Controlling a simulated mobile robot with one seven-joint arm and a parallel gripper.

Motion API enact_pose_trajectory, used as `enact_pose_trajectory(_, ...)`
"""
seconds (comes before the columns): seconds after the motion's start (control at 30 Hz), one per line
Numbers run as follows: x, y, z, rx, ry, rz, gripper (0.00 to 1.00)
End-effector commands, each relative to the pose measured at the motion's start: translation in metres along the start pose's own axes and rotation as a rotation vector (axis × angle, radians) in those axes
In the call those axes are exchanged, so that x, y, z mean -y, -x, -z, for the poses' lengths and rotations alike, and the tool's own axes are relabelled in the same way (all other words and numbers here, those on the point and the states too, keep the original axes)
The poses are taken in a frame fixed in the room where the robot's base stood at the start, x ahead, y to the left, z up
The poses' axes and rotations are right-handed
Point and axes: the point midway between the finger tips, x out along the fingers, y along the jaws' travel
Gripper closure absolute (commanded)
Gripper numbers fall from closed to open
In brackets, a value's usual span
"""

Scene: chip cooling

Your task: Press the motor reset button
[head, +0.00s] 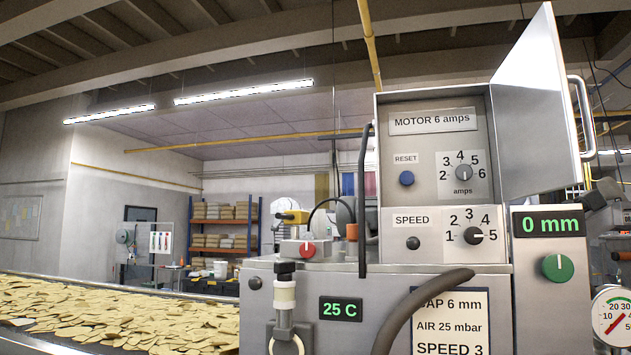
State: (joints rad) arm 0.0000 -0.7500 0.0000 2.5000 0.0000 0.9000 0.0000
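The motor reset button (407,178) is a round dark-blue button under a RESET label, on the left of the upper panel of a grey control box (384,140). The plate above it reads MOTOR 6 amps. To its right is the amps dial (463,173), numbered 2 to 6. The box's metal door (535,105) stands open to the right, so the button is uncovered. I cannot make out my gripper in the head view, so its distance from the button does not show.
Below is a SPEED panel with a black button (413,243) and a dial (474,236). A thick dark hose (425,300) curves up in front of the lower cabinet. A conveyor of chips (120,320) runs at left.

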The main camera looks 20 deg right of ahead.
Motion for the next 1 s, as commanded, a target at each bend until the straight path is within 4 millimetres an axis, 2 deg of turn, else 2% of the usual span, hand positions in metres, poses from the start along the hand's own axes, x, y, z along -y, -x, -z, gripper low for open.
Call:
enact_pose_trajectory(0.03, 0.0000, 0.0000, 0.0000, 0.000, 0.000, 0.000, 0.81)
enact_pose_trajectory(0.13, 0.0000, 0.0000, 0.0000, 0.000, 0.000, 0.000, 0.99)
enact_pose_trajectory(0.17, 0.0000, 0.0000, 0.0000, 0.000, 0.000, 0.000, 1.00)
enact_pose_trajectory(1.0, 0.0000, 0.0000, 0.0000, 0.000, 0.000, 0.000, 1.00)
